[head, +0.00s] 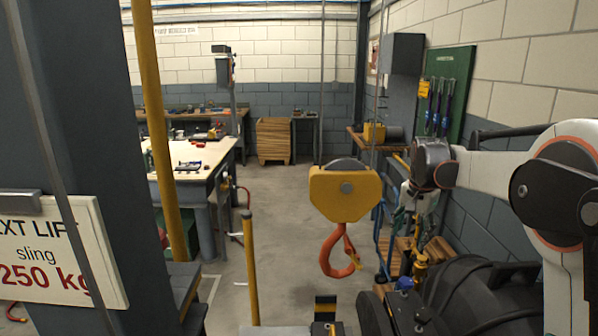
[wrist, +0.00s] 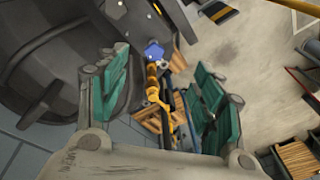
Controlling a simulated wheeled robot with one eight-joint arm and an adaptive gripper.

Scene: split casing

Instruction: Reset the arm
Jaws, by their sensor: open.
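My white arm (head: 500,150) reaches in from the right and bends down at its dark wrist joint. My gripper (head: 412,222) hangs below that joint, over the dark casing's left side. In the wrist view my gripper (wrist: 160,95) has its two teal-padded fingers wide apart, and I see nothing held between them. Yellow fittings (wrist: 157,90) and a small blue part (wrist: 154,52) show in the gap, beyond the fingers. The large dark rounded casing (head: 480,292) stands at the lower right; it fills the upper left of the wrist view (wrist: 50,50).
A yellow hoist block (head: 345,193) with an orange hook (head: 338,255) hangs left of my gripper. A yellow post (head: 250,270) and a dark column with a sling sign (head: 55,255) stand left.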

